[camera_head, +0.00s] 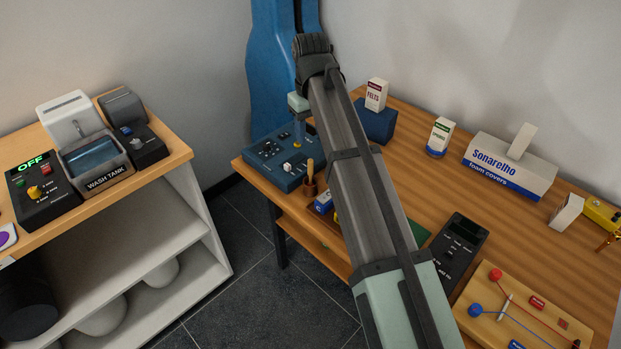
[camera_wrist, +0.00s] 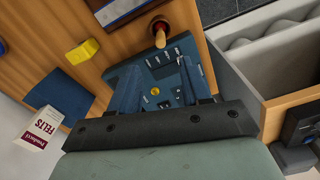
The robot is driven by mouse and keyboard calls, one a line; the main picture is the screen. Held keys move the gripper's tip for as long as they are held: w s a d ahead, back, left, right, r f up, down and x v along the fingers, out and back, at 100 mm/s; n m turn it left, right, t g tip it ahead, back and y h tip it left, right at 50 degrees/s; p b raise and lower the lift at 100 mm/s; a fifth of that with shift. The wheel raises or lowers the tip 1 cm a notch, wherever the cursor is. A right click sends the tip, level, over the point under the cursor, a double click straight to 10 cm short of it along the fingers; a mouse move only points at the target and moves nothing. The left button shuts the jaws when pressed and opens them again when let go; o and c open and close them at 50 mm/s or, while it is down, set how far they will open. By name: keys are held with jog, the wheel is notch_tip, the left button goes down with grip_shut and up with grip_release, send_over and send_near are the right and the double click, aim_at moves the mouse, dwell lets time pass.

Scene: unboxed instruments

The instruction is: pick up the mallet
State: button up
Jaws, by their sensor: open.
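No thing is plainly recognisable as the mallet. A light wooden handle (camera_head: 310,168) stands upright in a small brown cup on the right-hand table; it may be the mallet, but its lower end is hidden. The handle also shows in the wrist view (camera_wrist: 160,38), beyond the fingertips. My gripper (camera_head: 298,135) is open and empty above the blue control box (camera_head: 270,158), left of and behind the cup. In the wrist view my gripper (camera_wrist: 160,82) points down at the box (camera_wrist: 172,78).
A felts carton (camera_head: 376,94) on a blue block, a black meter (camera_head: 459,247) and a foam-covers box (camera_head: 508,165) stand on the table. My arm hides its middle. A separate bench (camera_head: 185,153) with a wash tank (camera_head: 95,160) stands left, across a floor gap.

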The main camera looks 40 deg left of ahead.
aim_at(310, 160)
notch_tip(310, 160, down, 7)
jog(key=shift+f, duration=0.15)
jog(key=shift+s+d+f, duration=0.1)
jog(key=shift+f, duration=2.45)
jog(key=shift+c, duration=0.5)
grip_shut()
